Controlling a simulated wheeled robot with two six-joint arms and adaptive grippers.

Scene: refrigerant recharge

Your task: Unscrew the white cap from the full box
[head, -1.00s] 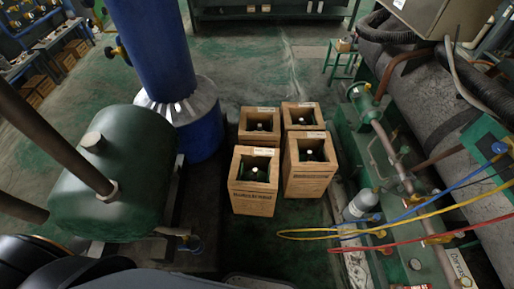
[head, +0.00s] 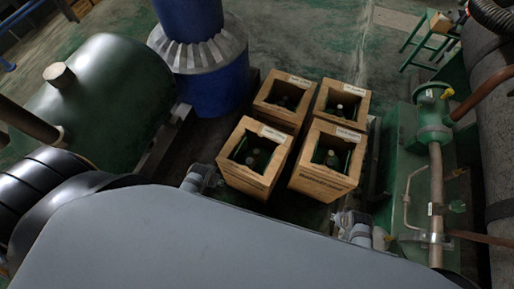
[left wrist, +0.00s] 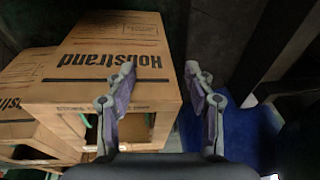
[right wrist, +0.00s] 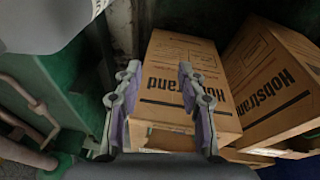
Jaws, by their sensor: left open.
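Several open-topped cardboard boxes stand together in the head view: front left (head: 262,184), front right (head: 322,181), back left (head: 277,116) and back right (head: 325,104). Each holds a dark green cylinder with a small top; the front right one shows a pale cap (head: 331,157). The labels are too small to read, so I cannot tell which box is full. My left gripper (head: 197,177) is open and empty, left of the front left box; the left wrist view shows a box (left wrist: 120,50) close by. My right gripper (head: 350,226) is open and empty, before the front right box (right wrist: 190,75).
A blue column (head: 210,85) stands behind on the left, with a green tank (head: 100,95) beside it. Green pipework (head: 432,130) runs along the right. Open floor (head: 345,45) lies behind the boxes.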

